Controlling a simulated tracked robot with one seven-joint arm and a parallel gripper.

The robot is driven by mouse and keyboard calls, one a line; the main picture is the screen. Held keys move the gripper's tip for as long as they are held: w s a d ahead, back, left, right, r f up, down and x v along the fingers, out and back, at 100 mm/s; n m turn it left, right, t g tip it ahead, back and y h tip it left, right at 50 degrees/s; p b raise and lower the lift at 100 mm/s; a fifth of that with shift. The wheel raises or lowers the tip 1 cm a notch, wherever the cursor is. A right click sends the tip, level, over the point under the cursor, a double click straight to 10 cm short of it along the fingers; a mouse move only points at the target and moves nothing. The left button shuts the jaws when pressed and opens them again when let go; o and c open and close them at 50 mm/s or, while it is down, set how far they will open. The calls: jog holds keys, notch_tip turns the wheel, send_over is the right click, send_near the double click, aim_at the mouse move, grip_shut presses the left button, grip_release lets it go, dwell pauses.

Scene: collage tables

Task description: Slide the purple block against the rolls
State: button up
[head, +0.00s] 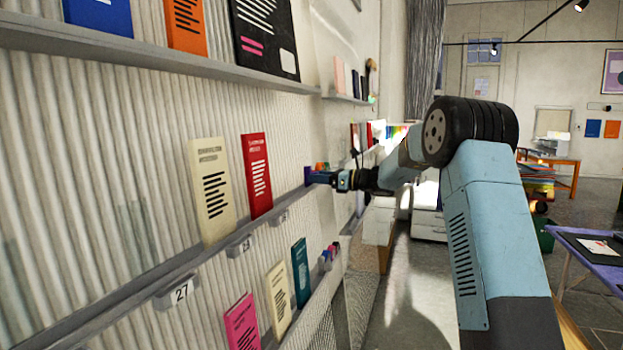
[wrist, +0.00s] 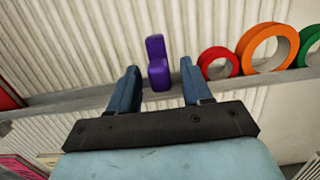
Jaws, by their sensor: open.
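The purple block (wrist: 157,72) stands on a narrow grey ledge in the wrist view, with a taller back part and a lower front part. My gripper (wrist: 159,76) is open, with one blue finger on each side of the block. Gaps show between the block and both fingers. The rolls stand on the same ledge to the right: a red roll (wrist: 220,76), an orange roll (wrist: 243,48) and a partly cut-off green roll (wrist: 303,45). The red roll is apart from the block, beyond the right finger. In the head view, the block (head: 308,175) shows small at my gripper's tip (head: 318,178).
A ribbed wall stands behind the ledge. In the head view, a cream book (head: 211,190) and a red book (head: 257,175) stand on this ledge, nearer the camera. Other shelves with books run above and below. A red item's corner (wrist: 8,97) shows at the wrist view's left edge.

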jog(key=v, duration=1)
jog(key=shift+d, duration=0.25)
jog(key=shift+s, duration=0.1)
jog(key=shift+c, duration=0.2)
